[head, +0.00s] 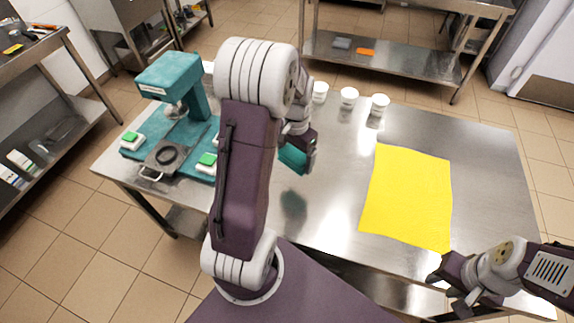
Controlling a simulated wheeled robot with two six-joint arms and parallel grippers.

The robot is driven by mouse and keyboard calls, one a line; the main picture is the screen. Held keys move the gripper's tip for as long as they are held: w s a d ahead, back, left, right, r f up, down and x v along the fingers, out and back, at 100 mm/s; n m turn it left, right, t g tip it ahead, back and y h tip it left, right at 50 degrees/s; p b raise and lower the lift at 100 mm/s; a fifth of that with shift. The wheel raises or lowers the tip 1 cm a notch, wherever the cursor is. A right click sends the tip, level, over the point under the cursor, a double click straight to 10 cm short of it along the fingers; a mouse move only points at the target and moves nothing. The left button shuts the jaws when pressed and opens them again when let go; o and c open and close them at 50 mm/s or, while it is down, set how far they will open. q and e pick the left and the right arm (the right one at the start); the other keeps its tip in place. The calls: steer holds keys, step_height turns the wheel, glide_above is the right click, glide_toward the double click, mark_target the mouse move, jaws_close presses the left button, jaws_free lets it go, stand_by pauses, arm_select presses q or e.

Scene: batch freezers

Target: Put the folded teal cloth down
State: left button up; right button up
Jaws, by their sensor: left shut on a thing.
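The folded teal cloth (293,159) is held above the steel table (330,200), left of the yellow cloth. My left gripper (302,152) is shut on it, and my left arm hides part of the gripper and the table behind. The teal cloth's reflection shows on the steel below it, apart from it. My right gripper (448,292) is over the table's front right edge, empty, with its fingers apart.
A yellow cloth (408,195) lies flat on the table's right half. Several white cups (349,98) stand along the back edge. A teal machine (180,85) and green-topped blocks (132,141) stand at the left. Bare steel lies between my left gripper and the yellow cloth.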

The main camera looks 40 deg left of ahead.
arm_select(q)
steer(key=shift+w+a+f, duration=0.1)
steer(key=shift+a+f, duration=0.15)
steer(key=shift+a, duration=0.05)
steer(key=shift+s+a+f+b, duration=0.15)
steer(key=shift+s+a+b, duration=0.15)
steer(key=shift+a, duration=0.35)
steer(key=w+a+f, duration=0.4)
steer(key=w+a, duration=0.1)
steer(key=w+a+f, duration=0.3)
steer(key=shift+a+p, duration=0.2)
steer(key=shift+p, duration=0.2)
steer(key=shift+s+d+f, duration=0.1)
steer(key=shift+f, duration=0.15)
step_height(320, 180, down, 3)
steer(key=shift+f, duration=0.2)
steer(key=shift+f, duration=0.1)
steer(key=o, duration=1)
